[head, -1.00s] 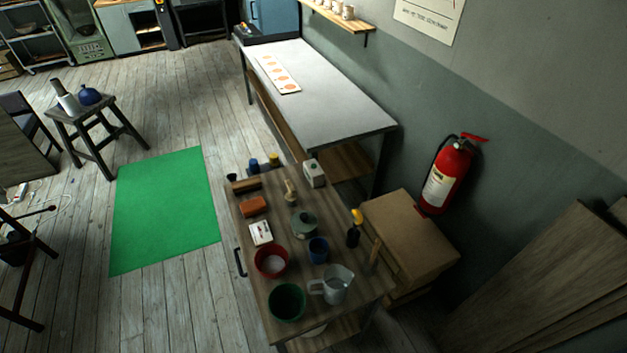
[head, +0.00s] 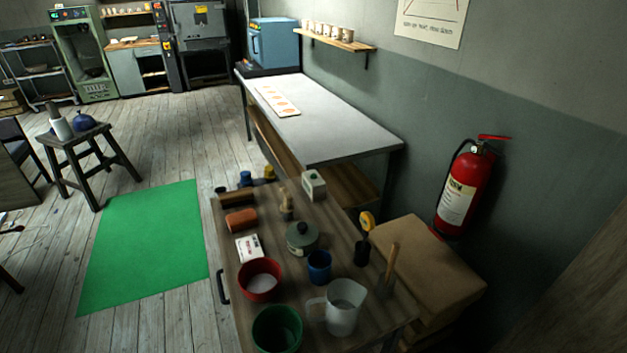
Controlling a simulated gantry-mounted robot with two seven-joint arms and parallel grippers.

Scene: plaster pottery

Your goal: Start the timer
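A small cream box-shaped device (head: 313,185), possibly the timer, stands at the far right corner of the wooden cart top (head: 340,232). Its face is too small to read. A white card or box with dark and red marks (head: 249,248) lies near the cart's left edge. Neither of my grippers shows in the head view.
The cart also holds a red bowl (head: 259,280), green bowl (head: 277,330), clear jug (head: 343,308), blue cup (head: 319,267) and lidded pot (head: 302,238). Cardboard boxes (head: 425,265) and a fire extinguisher (head: 465,187) stand right. The green mat (head: 145,245) is clear.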

